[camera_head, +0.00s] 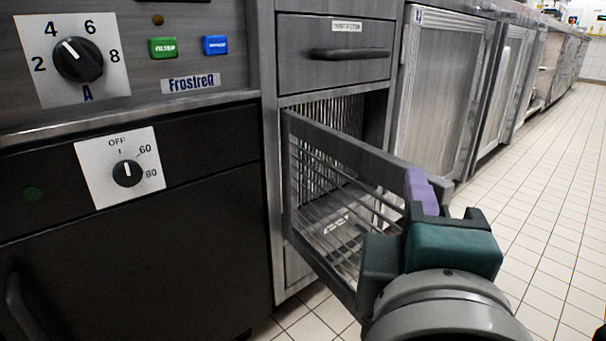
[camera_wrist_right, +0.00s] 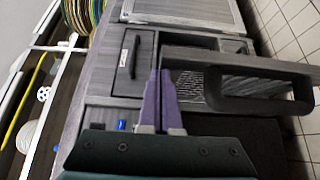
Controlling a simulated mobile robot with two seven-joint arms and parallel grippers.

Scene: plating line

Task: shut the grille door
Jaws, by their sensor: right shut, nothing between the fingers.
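The grille door (camera_head: 345,152), a grey frame with thin wires, stands open and swung out from the cabinet (camera_head: 268,180). Its hinged side is at the left of the opening. In the right wrist view the door's grey frame (camera_wrist_right: 235,60) and a grey loop like a handle (camera_wrist_right: 255,105) show to the right of the fingers. My right gripper (camera_head: 420,186), green with purple fingers, is at the door's free end. It also shows in the wrist view (camera_wrist_right: 160,74), shut and empty. I cannot tell whether it touches the door. It hides part of the free end. My left gripper is not in view.
A closed drawer (camera_head: 335,53) is above the opening. A dark appliance with knobs (camera_head: 130,230) stands left of it, with a handle low down. More closed cabinets (camera_head: 445,90) run along the right. The tiled floor (camera_head: 545,215) at right is clear.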

